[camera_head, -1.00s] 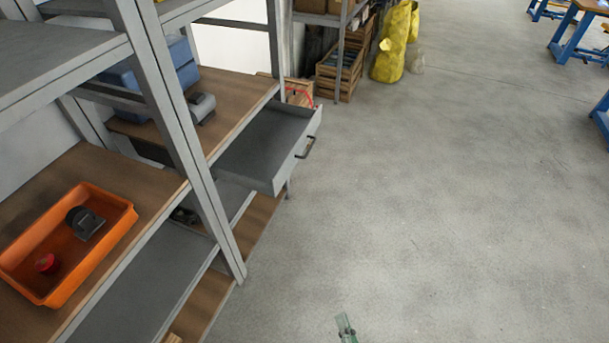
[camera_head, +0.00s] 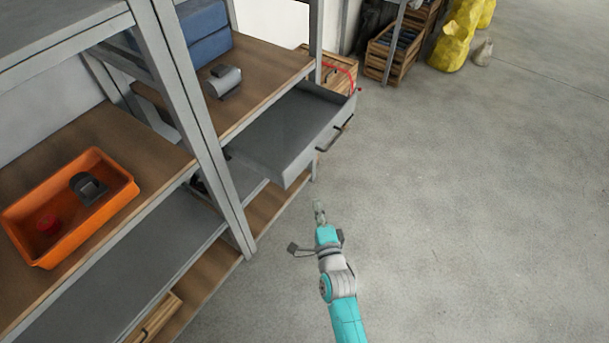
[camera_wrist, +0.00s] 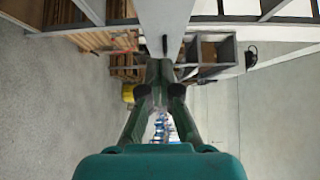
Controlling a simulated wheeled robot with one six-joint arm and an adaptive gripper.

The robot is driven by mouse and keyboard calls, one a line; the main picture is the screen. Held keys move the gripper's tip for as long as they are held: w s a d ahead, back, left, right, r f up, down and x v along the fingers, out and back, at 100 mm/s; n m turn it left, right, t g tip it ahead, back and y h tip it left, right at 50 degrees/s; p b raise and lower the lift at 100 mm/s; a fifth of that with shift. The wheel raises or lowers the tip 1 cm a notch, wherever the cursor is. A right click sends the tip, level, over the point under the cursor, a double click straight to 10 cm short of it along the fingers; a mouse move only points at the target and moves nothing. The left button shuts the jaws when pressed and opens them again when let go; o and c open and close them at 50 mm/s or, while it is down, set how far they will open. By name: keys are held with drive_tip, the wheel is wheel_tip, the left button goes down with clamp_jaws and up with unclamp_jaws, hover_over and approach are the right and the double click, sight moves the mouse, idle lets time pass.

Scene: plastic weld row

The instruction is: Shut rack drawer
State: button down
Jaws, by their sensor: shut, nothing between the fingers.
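The grey rack drawer (camera_head: 290,135) sticks out of the metal rack, pulled open under a wooden shelf, and looks empty. Its dark bar handle (camera_head: 336,134) is on the front panel. My gripper (camera_head: 319,204) is in front of and below the drawer in the head view, apart from the handle as far as I can tell. In the wrist view my gripper (camera_wrist: 160,66) has its fingertips together with nothing between them. A pale grey panel (camera_wrist: 166,20) with a small dark bar lies beyond the fingertips, probably the drawer front.
An orange tray (camera_head: 118,204) with a red and a dark item sits on the left shelf. A rack upright (camera_head: 190,110) stands left of the drawer. Wooden crates (camera_head: 393,60) and yellow bags (camera_head: 458,38) are at the back. The floor (camera_head: 480,220) to the right is clear.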

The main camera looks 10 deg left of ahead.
approach(299, 168)
drive_tip(key=w+d, duration=0.1)
drive_tip(key=w, duration=0.3)
drive_tip(key=shift+w+a+r, duration=0.1)
drive_tip(key=shift+w+a, duration=0.15)
drive_tip(key=shift+a, duration=0.35)
drive_tip(key=shift+w+a, duration=0.25)
drive_tip(key=shift+a, duration=0.3)
drive_tip(key=shift+w+a+r, duration=0.1)
drive_tip(key=shift+w+a, duration=0.15)
drive_tip(key=shift+a, duration=0.35)
